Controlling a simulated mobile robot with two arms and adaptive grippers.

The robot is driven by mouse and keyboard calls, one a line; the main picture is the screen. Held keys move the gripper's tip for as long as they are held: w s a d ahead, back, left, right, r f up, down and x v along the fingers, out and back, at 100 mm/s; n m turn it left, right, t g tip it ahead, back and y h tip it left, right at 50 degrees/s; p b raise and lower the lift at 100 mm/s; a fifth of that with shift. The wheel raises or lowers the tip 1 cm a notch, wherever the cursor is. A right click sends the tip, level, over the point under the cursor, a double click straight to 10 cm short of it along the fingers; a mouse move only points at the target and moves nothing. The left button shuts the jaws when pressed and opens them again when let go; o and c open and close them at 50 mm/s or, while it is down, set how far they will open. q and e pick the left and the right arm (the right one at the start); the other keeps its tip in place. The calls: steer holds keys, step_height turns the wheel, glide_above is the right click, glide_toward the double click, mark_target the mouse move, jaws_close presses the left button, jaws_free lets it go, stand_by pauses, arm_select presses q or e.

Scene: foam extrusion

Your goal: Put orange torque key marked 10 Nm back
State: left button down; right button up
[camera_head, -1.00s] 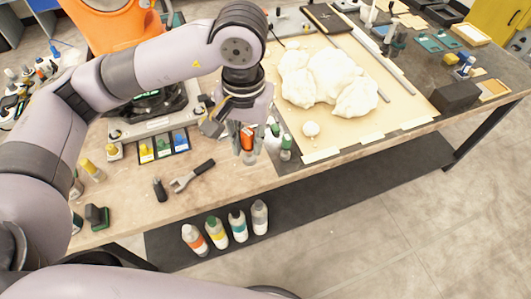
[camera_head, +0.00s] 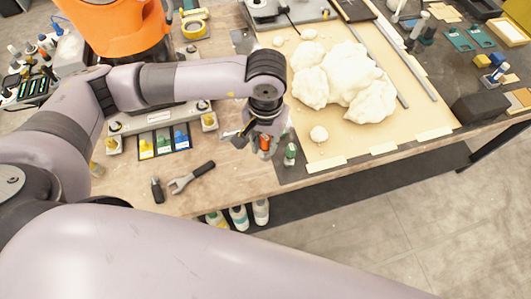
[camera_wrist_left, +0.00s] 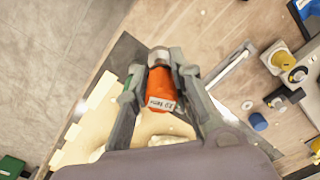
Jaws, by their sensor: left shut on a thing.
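The orange torque key (camera_wrist_left: 161,92) is between the fingers of my left gripper (camera_wrist_left: 165,62) in the left wrist view. Its metal tip points up in that picture, and its white label appears upside down and is too small to read surely. In the head view my left gripper (camera_head: 265,143) is over the front edge area of the table, shut on the orange key (camera_head: 264,142). A row of colour cards, yellow, green and blue (camera_head: 181,138), lies to its left in front of a grey rail. My right gripper does not show.
A wrench (camera_head: 192,178) and a small dark tool (camera_head: 157,189) lie left of the gripper. A green-capped bottle (camera_head: 290,153) stands close on its right. White foam lumps (camera_head: 350,85) cover the board at right. Bottles (camera_head: 239,217) stand below the table edge.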

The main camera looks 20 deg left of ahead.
mark_target(265, 151)
arm_select(q)
step_height(265, 151, down, 4)
steer(key=shift+w+f+p, duration=0.1)
steer(key=shift+p, duration=0.2)
step_height(265, 151, down, 3)
steer(key=shift+f+p, duration=0.15)
steer(key=shift+p, duration=0.3)
steer(key=shift+f, duration=0.25)
steer(key=shift+f+b, duration=0.2)
steer(key=shift+b, duration=0.1)
steer(key=c, duration=1.4)
jaws_free()
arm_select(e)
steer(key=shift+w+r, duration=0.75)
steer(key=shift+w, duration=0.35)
arm_select(q)
steer(key=shift+r, duration=0.1)
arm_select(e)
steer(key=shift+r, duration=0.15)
